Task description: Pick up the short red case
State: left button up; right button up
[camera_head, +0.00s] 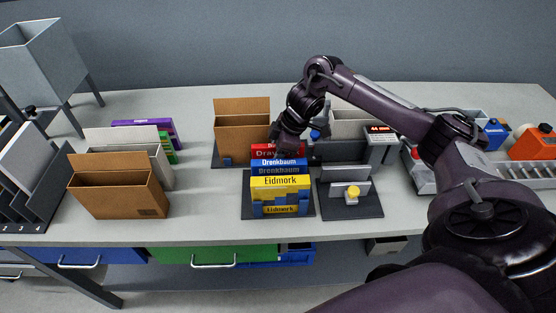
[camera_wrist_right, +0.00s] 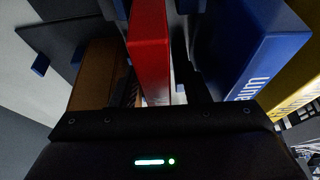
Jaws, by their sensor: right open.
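The short red case (camera_head: 290,149) stands upright in a row behind a blue case (camera_head: 279,165) marked Drenkbaum and a yellow case (camera_head: 280,182) marked Eidmork. My right gripper (camera_head: 284,142) comes down over the red case from behind and hides part of its top. In the right wrist view the red case (camera_wrist_right: 148,45) shows between dark finger parts, with the blue case (camera_wrist_right: 258,50) to its right. The right gripper is open; I cannot tell whether a finger touches the red case. My left gripper is not in view.
An open brown box (camera_head: 242,128) stands close behind the row. A dark stand with a yellow knob (camera_head: 353,191) is just right of it. Another brown box (camera_head: 118,196) and a dark slotted rack (camera_head: 40,190) stand at left. The front table strip is clear.

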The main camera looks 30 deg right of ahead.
jog(key=shift+f, duration=0.25)
dwell(0.3)
jog(key=shift+c, duration=0.4)
grip_shut()
